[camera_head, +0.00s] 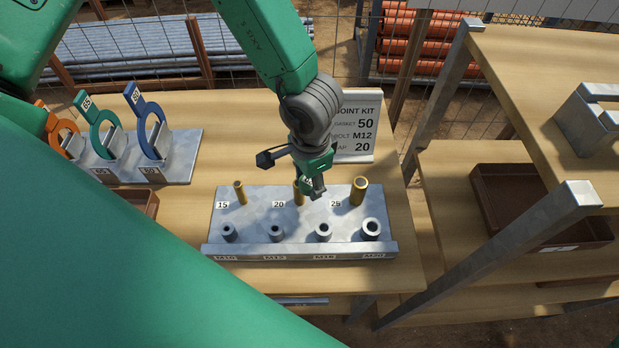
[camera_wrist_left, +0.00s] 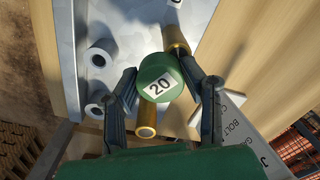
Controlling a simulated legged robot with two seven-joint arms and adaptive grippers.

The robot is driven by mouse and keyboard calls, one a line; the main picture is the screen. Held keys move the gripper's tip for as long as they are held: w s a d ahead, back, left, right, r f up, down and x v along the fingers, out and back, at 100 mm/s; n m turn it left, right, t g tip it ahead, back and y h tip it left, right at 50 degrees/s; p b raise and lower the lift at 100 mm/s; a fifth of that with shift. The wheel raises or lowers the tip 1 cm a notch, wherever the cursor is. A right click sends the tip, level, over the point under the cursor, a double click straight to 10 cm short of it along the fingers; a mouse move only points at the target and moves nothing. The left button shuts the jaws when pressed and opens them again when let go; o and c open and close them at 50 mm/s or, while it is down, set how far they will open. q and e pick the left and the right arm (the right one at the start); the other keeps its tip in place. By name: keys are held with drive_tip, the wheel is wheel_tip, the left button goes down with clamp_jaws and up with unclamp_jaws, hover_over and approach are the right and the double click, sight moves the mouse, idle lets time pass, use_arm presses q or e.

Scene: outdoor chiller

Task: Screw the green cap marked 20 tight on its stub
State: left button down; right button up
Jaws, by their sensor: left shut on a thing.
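The green cap marked 20 (camera_wrist_left: 160,79) is held between the two fingers of my left gripper (camera_wrist_left: 159,92), its label facing the wrist camera. In the head view my left gripper (camera_head: 312,190) points down at the middle brass stub (camera_head: 298,196), beside the plate's 20 label. The cap is mostly hidden by the gripper there. In the left wrist view the cap covers the place of the middle stub, so I cannot tell whether it touches the threads. My right gripper is not in view.
The steel plate (camera_head: 262,210) also bears a thin stub marked 15 (camera_head: 240,192), a wide stub marked 25 (camera_head: 358,191) and a front row of grey sockets. The kit sign (camera_head: 359,125) stands close behind. Coloured ring tools (camera_head: 104,139) stand left; a shelf (camera_head: 515,60) rises right.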

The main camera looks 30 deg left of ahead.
use_arm(q)
drive_tip(key=shift+d+r, duration=0.1)
drive_tip(key=shift+r, duration=0.05)
drive_tip(key=shift+a, duration=1.4)
drive_tip(key=shift+d, duration=0.5)
drive_tip(key=shift+s+a+f, duration=0.1)
drive_tip(key=shift+a+f, duration=0.25)
drive_tip(key=shift+a, duration=0.1)
drive_tip(key=shift+f, duration=0.1)
drive_tip(key=shift+d+f, duration=0.2)
drive_tip(key=shift+f, duration=0.1)
drive_tip(key=m, duration=0.4)
drive_tip(key=shift+a+m, duration=0.1)
drive_tip(key=shift+m, duration=0.3)
drive_tip(key=m, duration=0.3)
drive_tip(key=shift+f, duration=0.1)
